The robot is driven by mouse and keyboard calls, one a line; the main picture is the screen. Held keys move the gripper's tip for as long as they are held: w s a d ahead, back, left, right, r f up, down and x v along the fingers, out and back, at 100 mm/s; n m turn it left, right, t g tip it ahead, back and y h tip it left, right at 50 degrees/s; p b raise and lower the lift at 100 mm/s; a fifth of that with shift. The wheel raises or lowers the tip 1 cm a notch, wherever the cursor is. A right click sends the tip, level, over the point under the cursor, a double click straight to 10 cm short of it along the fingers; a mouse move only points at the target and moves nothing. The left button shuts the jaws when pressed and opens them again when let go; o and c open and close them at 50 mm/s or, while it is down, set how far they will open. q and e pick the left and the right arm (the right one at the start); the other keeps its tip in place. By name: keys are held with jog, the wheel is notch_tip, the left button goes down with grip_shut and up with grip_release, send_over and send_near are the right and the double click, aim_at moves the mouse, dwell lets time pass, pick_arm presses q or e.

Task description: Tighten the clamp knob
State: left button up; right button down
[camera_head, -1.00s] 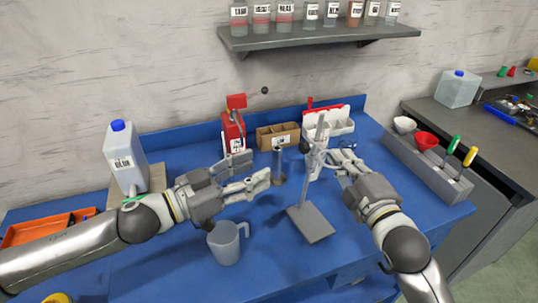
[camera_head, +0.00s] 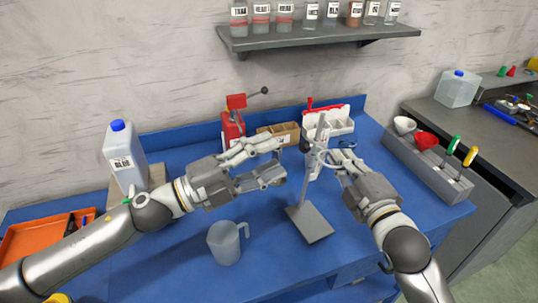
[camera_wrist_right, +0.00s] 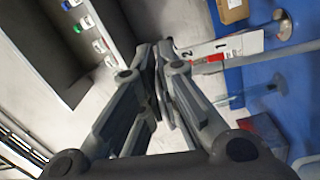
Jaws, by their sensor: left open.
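The grey stand, with its upright rod and flat base plate (camera_head: 310,223), stands on the blue bench. A pale clamp (camera_head: 316,160) sits on its rod; I cannot make out the knob clearly. My right gripper (camera_head: 336,157) is just right of the clamp, and I cannot tell if it touches. In the right wrist view its fingers (camera_wrist_right: 164,48) converge with the tips nearly together, and nothing shows held between them. My left gripper (camera_head: 284,158) is open, left of the clamp, with its fingers pointing toward the rod.
A clear jug (camera_head: 226,243) stands in front of my left arm. A white jug with a blue cap (camera_head: 125,158), a red device (camera_head: 232,125), a cardboard box (camera_head: 278,133) and a white rack (camera_head: 328,121) stand behind. A grey bin (camera_head: 427,165) is at the right.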

pick_arm(q)
jog(key=m, duration=0.6)
jog(key=m+g, duration=0.1)
jog(key=m, duration=0.2)
jog(key=shift+s+d+r+m+h, duration=0.15)
jog(key=shift+d+r+m+h, duration=0.15)
jog(key=shift+d+r+h, duration=0.1)
jog(key=m+y, duration=0.2)
jog(key=m, duration=0.9)
send_near(301, 147)
jog(key=shift+g, duration=0.4)
jog(key=x, duration=0.8)
jog(key=shift+d+r, duration=0.1)
jog(key=shift+r, duration=0.1)
grip_shut()
